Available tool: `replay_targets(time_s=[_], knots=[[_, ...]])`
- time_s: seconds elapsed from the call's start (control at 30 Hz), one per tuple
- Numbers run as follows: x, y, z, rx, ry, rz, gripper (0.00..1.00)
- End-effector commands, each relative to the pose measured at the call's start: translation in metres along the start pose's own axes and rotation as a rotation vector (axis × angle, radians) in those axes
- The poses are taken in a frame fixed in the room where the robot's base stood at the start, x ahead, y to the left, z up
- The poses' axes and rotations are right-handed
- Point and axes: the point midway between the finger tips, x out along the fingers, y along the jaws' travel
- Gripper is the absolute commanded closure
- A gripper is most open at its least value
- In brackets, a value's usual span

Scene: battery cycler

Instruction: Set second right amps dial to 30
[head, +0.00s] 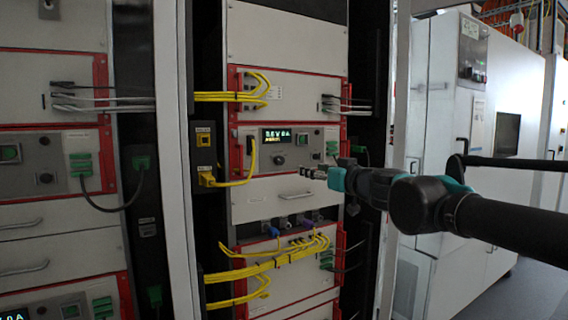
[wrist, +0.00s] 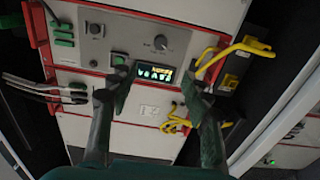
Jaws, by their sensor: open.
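The middle unit of the right rack has a lit display (head: 277,135) with a round dark dial (head: 279,160) below it. In the wrist view the panel shows turned over, with the dial (wrist: 160,42) above the display (wrist: 155,75). The dial's setting is too small to read. My gripper (head: 311,175) is to the right of and slightly below the dial in the head view, in front of the panel. In the wrist view my gripper (wrist: 156,92) is open and empty, its fingers on either side of the display. The dial lies beyond the fingertips, apparently untouched.
A green button (wrist: 118,58) and a smaller knob (wrist: 97,30) share the panel. Yellow cables (head: 250,165) loop at its left and more yellow cables (head: 270,262) cross below. A drawer handle (head: 296,195) is under the unit. White cabinets (head: 440,130) stand at the right.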

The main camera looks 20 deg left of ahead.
Motion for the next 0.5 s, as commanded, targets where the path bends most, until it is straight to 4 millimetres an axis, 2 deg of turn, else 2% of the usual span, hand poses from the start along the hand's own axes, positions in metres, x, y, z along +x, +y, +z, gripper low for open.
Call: replay_targets(time_s=[0.17, 0.5], knots=[[0.015, -0.001, -0.002, -0.001, 0.002, 0.0, 0.51], [0.068, -0.001, -0.002, -0.001, 0.001, -0.001, 0.51]])
